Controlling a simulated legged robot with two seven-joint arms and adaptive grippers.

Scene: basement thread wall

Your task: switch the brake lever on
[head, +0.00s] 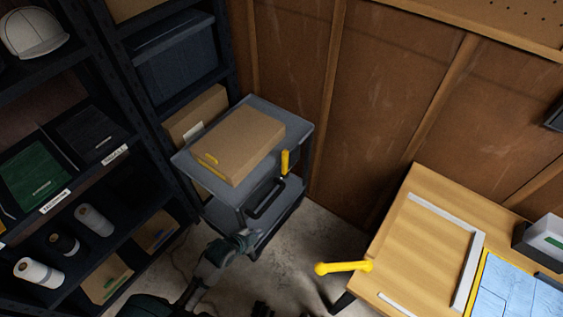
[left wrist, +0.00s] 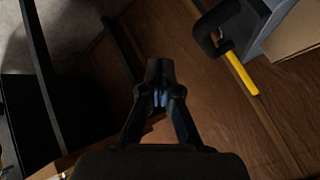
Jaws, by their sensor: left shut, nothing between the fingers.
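A short yellow lever (head: 285,162) stands upright at the right side of a grey cart (head: 300,118), beside a black loop handle (head: 264,200). In the left wrist view the yellow lever (left wrist: 240,73) sticks out of a black bracket (left wrist: 212,32), at the upper right. A second yellow lever (head: 344,267) with a round knob points left from the edge of a wooden bench. My left gripper (head: 250,239) is low in front of the cart, apart from both levers. Its fingers (left wrist: 160,85) are together and empty. Dark parts at the head view's bottom edge are too cut off to identify.
A cardboard box (head: 239,144) lies on the cart. Dark shelving (head: 110,70) with bottles and bins stands at the left. The wooden bench (head: 420,230) is at the right. Bare concrete floor (head: 312,235) shows between cart and bench, with a brown panelled wall (head: 375,110) behind.

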